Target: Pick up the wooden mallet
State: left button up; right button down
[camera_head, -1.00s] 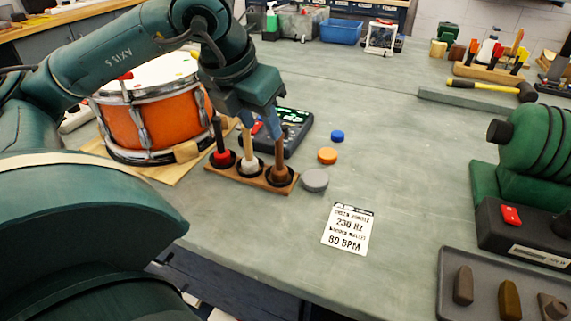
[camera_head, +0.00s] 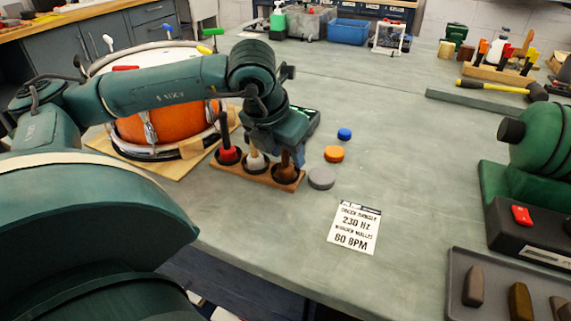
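A wooden rack (camera_head: 258,177) on the bench holds three upright mallets. The left one has a red head (camera_head: 228,155), the middle one a pale head (camera_head: 256,161), and the right one is the brown wooden mallet (camera_head: 285,168). My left gripper (camera_head: 283,154) points down over the right part of the rack, its fingers low around or beside the wooden mallet's handle. The gripper body hides the upper handle and most of the fingers, so I cannot tell whether they touch it.
An orange drum (camera_head: 178,124) stands on a wooden board behind my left arm. The middle of the bench is clear.

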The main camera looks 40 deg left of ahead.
pick_arm(q)
jog(key=shift+c, duration=0.2)
grip_shut()
